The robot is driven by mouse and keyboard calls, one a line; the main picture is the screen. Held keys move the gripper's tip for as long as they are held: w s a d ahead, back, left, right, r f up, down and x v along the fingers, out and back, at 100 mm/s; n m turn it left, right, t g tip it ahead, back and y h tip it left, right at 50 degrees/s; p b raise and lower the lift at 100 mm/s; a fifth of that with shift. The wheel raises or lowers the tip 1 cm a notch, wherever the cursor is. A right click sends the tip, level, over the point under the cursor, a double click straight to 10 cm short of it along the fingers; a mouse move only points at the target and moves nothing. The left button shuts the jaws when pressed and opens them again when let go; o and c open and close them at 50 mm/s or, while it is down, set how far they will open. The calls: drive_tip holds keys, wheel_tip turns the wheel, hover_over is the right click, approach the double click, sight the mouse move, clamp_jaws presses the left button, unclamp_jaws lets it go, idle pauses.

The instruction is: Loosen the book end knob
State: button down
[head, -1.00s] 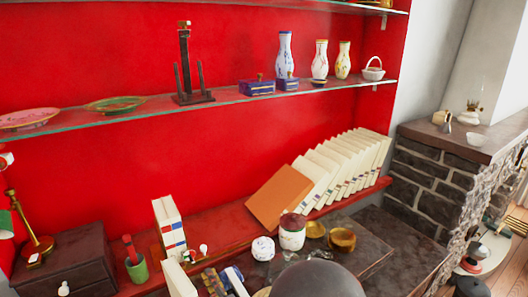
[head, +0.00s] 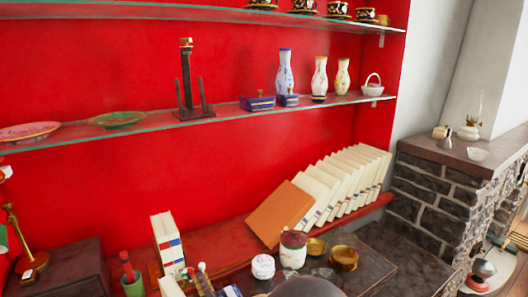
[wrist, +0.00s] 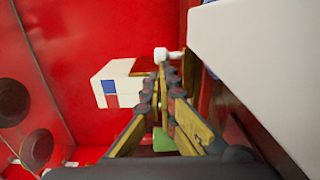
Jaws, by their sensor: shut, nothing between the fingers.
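A small white knob (wrist: 161,54) shows in the wrist view just beyond my fingertips. It appears fixed to the book end, most of which is hidden. My gripper (wrist: 161,80) has its two fingers close together, with nothing seen between them. I cannot tell whether the tips touch the knob. White books with blue and red marks (wrist: 115,84) stand left of the knob in the wrist view. In the head view, white books (head: 167,240) stand on the red ledge at lower left.
A large white block (wrist: 262,50) fills the upper right of the wrist view, close to my fingers. In the head view, a green cup (head: 133,287), a white pot (head: 263,266) and a lidded jar (head: 293,250) stand nearby. An orange book (head: 280,212) leans on a row of books.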

drive_tip(key=shift+s+a+r, duration=0.15)
drive_tip(key=shift+s+a, duration=0.15)
drive_tip(key=shift+a, duration=0.2)
idle(0.6)
drive_tip(key=shift+w+r+b, duration=0.1)
drive_tip(key=shift+r+b, duration=0.45)
drive_tip(key=shift+b, duration=1.05)
drive_tip(key=shift+r, duration=0.4)
drive_tip(key=shift+w+d, duration=0.1)
drive_tip(key=shift+w, duration=0.05)
drive_tip(key=shift+w+d, duration=0.1)
drive_tip(key=shift+d, duration=0.15)
drive_tip(key=shift+f+v, duration=0.15)
drive_tip(key=shift+v, duration=0.9)
drive_tip(key=shift+f+v, duration=0.2)
drive_tip(key=shift+v, duration=0.85)
drive_tip(key=shift+f+v, duration=0.15)
drive_tip(key=shift+v, duration=0.9)
drive_tip(key=shift+f+p, duration=0.15)
drive_tip(key=shift+p, duration=0.35)
